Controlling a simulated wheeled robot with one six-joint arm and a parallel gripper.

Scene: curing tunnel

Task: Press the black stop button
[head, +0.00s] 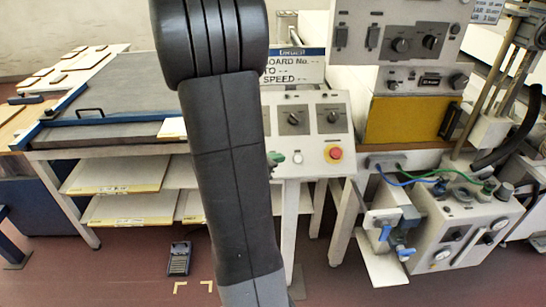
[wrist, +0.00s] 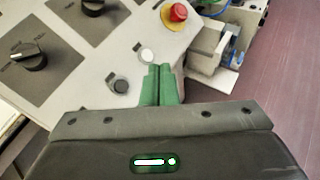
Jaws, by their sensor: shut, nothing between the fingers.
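The black button (wrist: 120,86) sits on the light grey control panel (wrist: 185,45) in the wrist view, just left of my fingertips. My gripper (wrist: 158,72) has its two green fingers shut together and empty. Its tips point at the panel just below the white button (wrist: 148,55); I cannot tell whether they touch the panel. In the head view my gripper (head: 275,158) shows only as a bit of green beside my arm, left of the white button (head: 297,157). The black button is hidden there behind my arm or gripper.
A red mushroom button on a yellow ring (head: 335,153) lies right of the white button. Black rotary knobs (head: 293,118) are above. A sign (head: 290,66) stands over the panel. A machine with hoses (head: 445,215) is at right, a conveyor table (head: 110,95) at left.

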